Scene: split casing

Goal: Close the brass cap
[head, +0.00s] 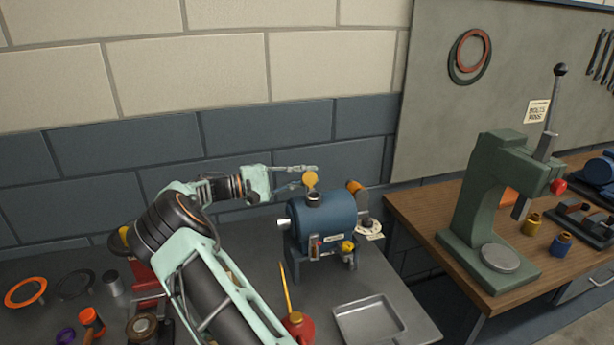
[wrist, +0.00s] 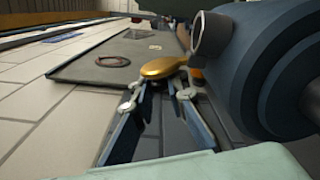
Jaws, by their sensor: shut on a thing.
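The brass cap (head: 310,179) is a round golden disc standing open, on edge, just above the short grey neck (head: 314,198) on top of the blue casing (head: 328,213). My gripper (head: 308,169) reaches in from the left at the height of the cap, and its fingers are shut on the cap. In the wrist view the cap (wrist: 163,66) lies at the tips of the two fingers (wrist: 160,88), beside the open neck (wrist: 212,36). The blue casing (wrist: 268,75) fills the right side there. Any hinge between cap and neck is hidden.
A red oil can (head: 299,327) with a long yellow spout and an empty metal tray (head: 369,319) stand in front of the casing. A green press (head: 490,205) stands on the wooden bench (head: 425,215) at the right. The brick wall (head: 225,150) is close behind.

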